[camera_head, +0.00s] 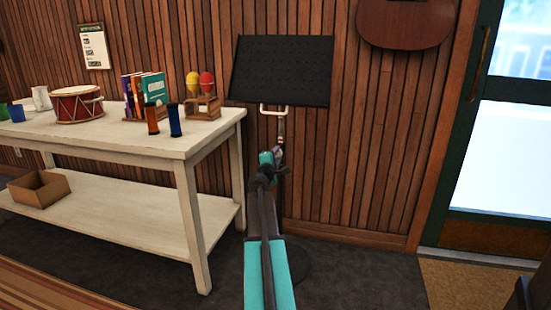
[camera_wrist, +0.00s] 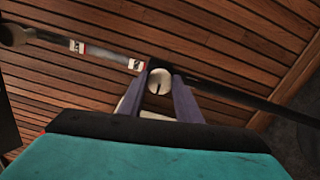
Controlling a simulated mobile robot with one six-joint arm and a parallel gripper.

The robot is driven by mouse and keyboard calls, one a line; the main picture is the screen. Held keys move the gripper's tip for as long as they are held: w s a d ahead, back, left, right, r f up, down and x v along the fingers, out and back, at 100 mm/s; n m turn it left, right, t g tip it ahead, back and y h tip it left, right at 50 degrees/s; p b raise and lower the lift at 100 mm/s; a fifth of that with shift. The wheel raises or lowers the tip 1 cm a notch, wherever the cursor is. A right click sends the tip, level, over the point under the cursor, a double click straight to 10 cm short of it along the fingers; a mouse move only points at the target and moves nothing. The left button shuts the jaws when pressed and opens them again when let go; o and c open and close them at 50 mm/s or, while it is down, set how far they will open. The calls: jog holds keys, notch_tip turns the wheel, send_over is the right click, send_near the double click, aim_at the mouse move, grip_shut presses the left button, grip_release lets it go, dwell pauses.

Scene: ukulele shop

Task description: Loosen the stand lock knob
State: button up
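The music stand (camera_head: 282,70) stands against the wood wall, with a tilted black perforated desk on an upright pole. My gripper (camera_head: 278,152) reaches up to the pole below the desk. In the wrist view the stand's pole (camera_wrist: 225,90) crosses diagonally, with light, marked bands left of its joint. The pale round lock knob (camera_wrist: 160,80) has a dark slit and sits between the two purple fingers of my gripper (camera_wrist: 163,86). The fingers flank it closely on both sides and appear to touch it. In the head view my gripper hides the knob.
A white table (camera_head: 150,135) stands left of the stand, holding a red drum (camera_head: 75,104), books (camera_head: 143,95), maracas (camera_head: 202,85) and shakers (camera_head: 174,120). A cardboard box (camera_head: 39,188) is on its lower shelf. A ukulele body (camera_head: 405,22) hangs at upper right, beside a door (camera_head: 505,140).

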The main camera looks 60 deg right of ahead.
jog(key=o, duration=0.4)
jog(key=shift+s+d, duration=0.15)
jog(key=shift+s, duration=0.1)
jog(key=shift+o, duration=0.2)
jog(key=shift+w, duration=0.1)
jog(key=shift+a, duration=0.5)
jog(key=p+v, duration=0.1)
jog(key=v, duration=1.2)
jog(key=shift+p, duration=0.35)
jog(key=shift+d, duration=0.1)
